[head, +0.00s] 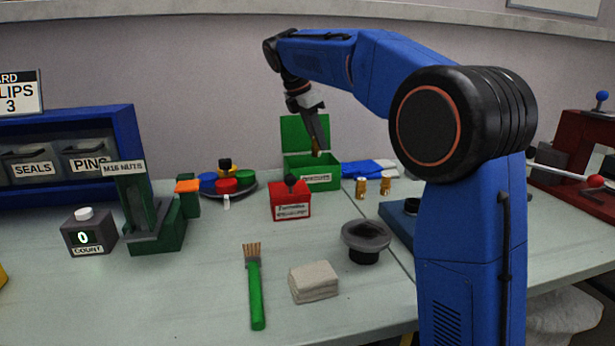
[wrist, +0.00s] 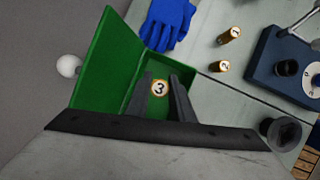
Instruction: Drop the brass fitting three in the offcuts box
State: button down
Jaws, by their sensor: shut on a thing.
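My gripper (head: 317,149) is shut on the brass fitting three (wrist: 159,88), a small brass piece with a white top marked 3. It also shows in the head view (head: 316,147) as a small brass bit between the fingers. The green offcuts box (head: 322,178) stands at the back of the bench with its lid up. In the wrist view the fitting and the fingers (wrist: 165,92) appear over the open green box (wrist: 117,85). The height of the fitting above the box floor is hard to tell.
Two other brass fittings, (head: 361,187) and (head: 385,185), stand right of the box near blue gloves (head: 362,169). A red box (head: 290,201) stands in front. A dark funnel-like cup (head: 366,238), a folded cloth (head: 314,282) and a brush (head: 256,290) lie nearer.

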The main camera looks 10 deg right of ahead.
jog(key=shift+f, duration=1.45)
jog(key=c, duration=1.5)
grip_release()
jog(key=shift+o, duration=0.2)
jog(key=v, duration=1.7)
jog(key=shift+r, duration=0.2)
jog(key=shift+s, duration=0.15)
